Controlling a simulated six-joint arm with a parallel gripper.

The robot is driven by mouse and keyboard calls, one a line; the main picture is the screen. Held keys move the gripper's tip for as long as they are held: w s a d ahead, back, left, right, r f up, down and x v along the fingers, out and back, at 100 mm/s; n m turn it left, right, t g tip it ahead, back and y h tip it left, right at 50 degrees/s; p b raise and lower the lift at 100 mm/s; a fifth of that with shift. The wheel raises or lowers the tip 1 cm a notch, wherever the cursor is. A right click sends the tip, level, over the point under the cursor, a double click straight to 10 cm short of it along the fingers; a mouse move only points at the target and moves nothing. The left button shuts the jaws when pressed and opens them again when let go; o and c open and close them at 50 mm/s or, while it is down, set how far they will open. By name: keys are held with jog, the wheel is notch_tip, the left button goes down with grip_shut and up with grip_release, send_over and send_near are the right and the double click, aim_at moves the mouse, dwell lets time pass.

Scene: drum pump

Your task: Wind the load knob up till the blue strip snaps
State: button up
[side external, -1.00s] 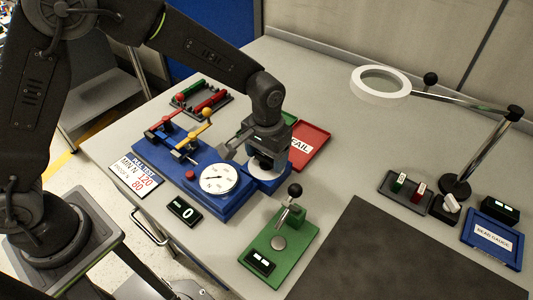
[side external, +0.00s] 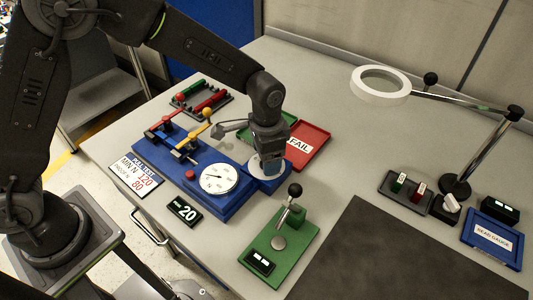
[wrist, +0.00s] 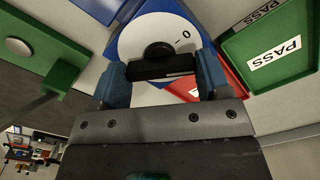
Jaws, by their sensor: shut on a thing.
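The load knob, a black bar grip (wrist: 160,66) on a white disc (wrist: 128,38), sits at the right end of the blue pull-test rig (side external: 228,208). My gripper (wrist: 162,72) has its blue fingertips shut on the bar, one at each end; in the side view my gripper (side external: 269,165) stands over the disc. The round dial gauge (side external: 217,178) has its needle off to one side. I cannot make out the blue strip.
A card (side external: 136,174) reads pull test, min N, 120 and 80. A red FAIL tray (side external: 313,136) and green PASS tray (wrist: 285,45) lie behind my gripper. A green fixture (side external: 270,249) with a black-balled lever stands in front. A magnifier lamp (side external: 381,87) is at the right.

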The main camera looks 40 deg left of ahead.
jog(key=shift+m, duration=0.8)
jog(key=o, duration=0.9)
jog(key=shift+o, duration=0.2)
notch_tip(320, 180, up, 14)
